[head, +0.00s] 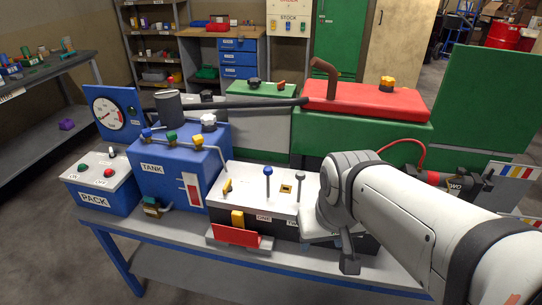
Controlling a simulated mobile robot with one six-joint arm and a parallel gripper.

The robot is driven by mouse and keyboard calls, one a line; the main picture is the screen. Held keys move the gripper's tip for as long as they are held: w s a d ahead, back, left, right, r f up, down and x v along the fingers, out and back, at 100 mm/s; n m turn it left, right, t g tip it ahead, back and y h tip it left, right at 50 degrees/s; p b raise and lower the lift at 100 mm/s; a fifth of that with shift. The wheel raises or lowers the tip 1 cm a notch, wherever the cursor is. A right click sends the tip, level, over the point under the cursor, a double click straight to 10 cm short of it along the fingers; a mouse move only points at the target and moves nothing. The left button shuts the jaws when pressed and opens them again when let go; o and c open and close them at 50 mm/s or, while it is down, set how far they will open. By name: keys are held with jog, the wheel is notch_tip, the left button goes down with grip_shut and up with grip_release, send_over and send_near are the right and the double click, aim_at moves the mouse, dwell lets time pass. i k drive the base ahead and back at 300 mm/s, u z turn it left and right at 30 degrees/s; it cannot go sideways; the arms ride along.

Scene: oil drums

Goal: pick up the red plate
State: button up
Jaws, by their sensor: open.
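The red plate (237,235) is a small flat red piece. It stands on edge, leaning slightly, on a low grey ledge at the front of a white-topped box. A yellow block (237,218) is just behind its upper edge. My gripper (346,262) is to the right of the plate, clearly apart from it, in front of the right end of the box. The gripper points down, is open and shows nothing between its jaws. My white arm hides part of it and the right part of the box.
The white-topped box (253,185) carries upright levers. Left are a blue tank (178,165) and a box marked PACK (102,187). Behind is a green machine with a red top (365,103). Floor is free at front left.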

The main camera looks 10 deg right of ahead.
aim_at(237, 235)
jog(key=z, duration=1.45)
jog(key=k, duration=1.1)
jog(key=u, duration=1.25)
jog(key=i, duration=1)
jog(key=u, duration=0.1)
